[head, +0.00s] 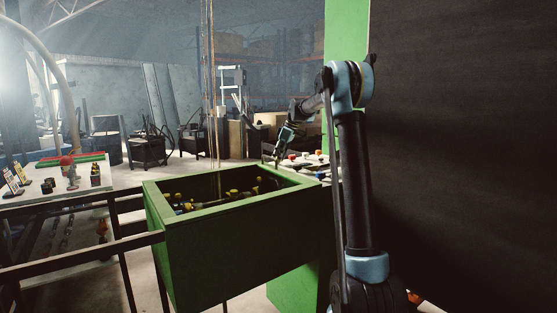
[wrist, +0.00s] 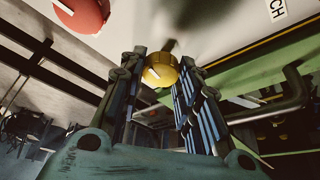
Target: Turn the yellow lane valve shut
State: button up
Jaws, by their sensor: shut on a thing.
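The yellow valve knob (wrist: 160,70) shows in the wrist view on the underside-like face of a white panel (wrist: 210,25), with a pale pointer mark on it. My gripper (wrist: 160,82) has its two fingers on either side of the yellow knob and is shut on it. In the head view my gripper (head: 278,155) is small, at the panel behind the green bin; the yellow knob cannot be made out there.
A red knob (wrist: 82,14) with a white mark sits on the same panel, left of my gripper. A green bin (head: 225,245) with several bottle-like items stands in front of the panel. A table (head: 55,190) with small parts is at left. A dark wall (head: 460,150) fills the right.

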jog(key=shift+w+d+n+g, duration=0.15)
jog(key=shift+n+g, duration=0.15)
jog(key=shift+n, duration=0.6)
jog(key=o, duration=1)
jog(key=shift+o, duration=0.2)
jog(key=v, duration=1.1)
jog(key=shift+r, duration=0.4)
jog(key=shift+d, duration=0.2)
